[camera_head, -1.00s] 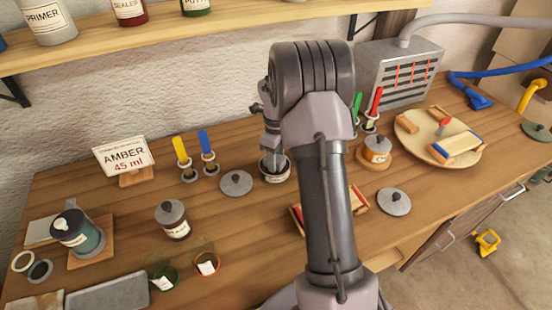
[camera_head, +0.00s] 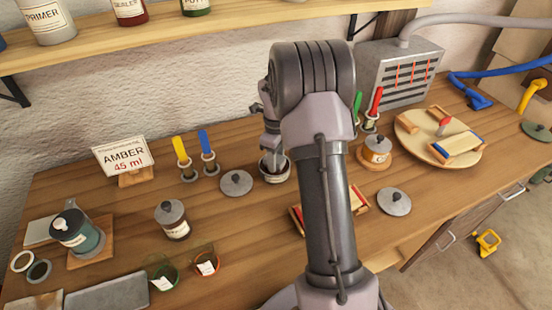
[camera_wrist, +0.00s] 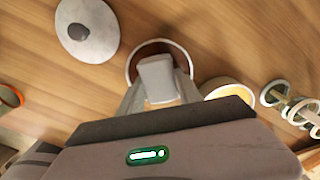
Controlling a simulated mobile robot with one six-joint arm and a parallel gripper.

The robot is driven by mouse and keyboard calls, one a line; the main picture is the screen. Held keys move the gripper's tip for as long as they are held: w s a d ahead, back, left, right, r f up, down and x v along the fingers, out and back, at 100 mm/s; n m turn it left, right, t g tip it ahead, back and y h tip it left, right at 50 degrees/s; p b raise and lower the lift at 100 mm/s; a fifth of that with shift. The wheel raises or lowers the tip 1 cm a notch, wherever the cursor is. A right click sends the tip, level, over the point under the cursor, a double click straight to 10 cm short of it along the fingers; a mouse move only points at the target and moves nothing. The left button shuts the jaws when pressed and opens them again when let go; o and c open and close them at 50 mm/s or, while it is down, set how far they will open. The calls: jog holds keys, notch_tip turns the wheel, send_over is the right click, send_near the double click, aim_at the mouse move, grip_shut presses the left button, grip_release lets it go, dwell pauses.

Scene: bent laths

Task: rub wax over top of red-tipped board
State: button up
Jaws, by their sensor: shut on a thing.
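My gripper (camera_wrist: 160,95) is shut on a pale grey block-like piece (camera_wrist: 157,75); I cannot tell from its look whether it is a pad or a cloth. The piece is at the mouth of an open, dark-walled jar (camera_wrist: 148,48), which also shows in the head view (camera_head: 276,174). How deep the piece sits in the jar is hidden. A board with red ends (camera_head: 298,220) lies on the bench to the right of the jar, and my arm covers its middle.
A grey lid (camera_head: 236,183) lies left of the jar, another (camera_head: 394,202) right of my arm. Yellow and blue handled tools (camera_head: 208,150) stand behind. A round turntable (camera_head: 408,122) bears a blue-ended board. A lidded jar (camera_head: 172,222) stands front left.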

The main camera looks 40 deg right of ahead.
notch_tip(320, 180, up, 7)
jog(key=p, duration=0.4)
jog(key=shift+f, duration=0.1)
dwell(0.5)
